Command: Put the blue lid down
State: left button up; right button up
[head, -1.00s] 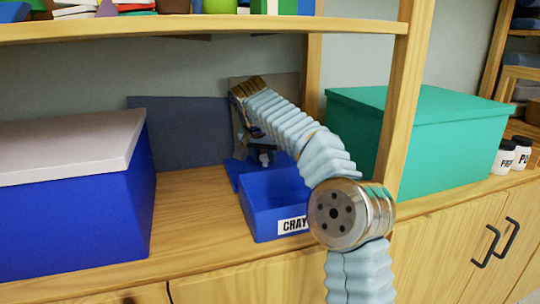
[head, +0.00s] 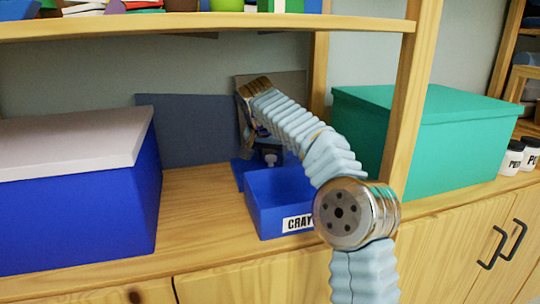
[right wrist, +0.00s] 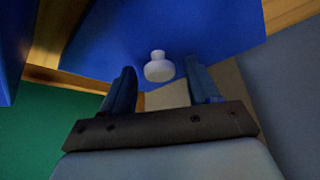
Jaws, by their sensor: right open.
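The blue lid (head: 238,175) lies on the cabinet top behind the blue crayon box (head: 262,217). The box and my right arm partly hide it in the head view. In the right wrist view the blue lid (right wrist: 215,30) fills the upper middle, with its white knob (right wrist: 159,68) in front of the gap between my fingers. My right gripper (right wrist: 161,84) is open, with one finger to each side of the knob and neither seen touching it. In the head view my right gripper (head: 268,155) is small and dark above the lid. My left gripper is out of view.
A large blue box with a pale lid (head: 75,205) stands at the left. A shelf (head: 200,27) runs overhead. Bare cabinet top (head: 200,215) lies between the large blue box and crayon box.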

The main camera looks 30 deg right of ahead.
jog(key=v, duration=0.7)
jog(key=shift+r, duration=0.2)
jog(key=shift+s, duration=0.1)
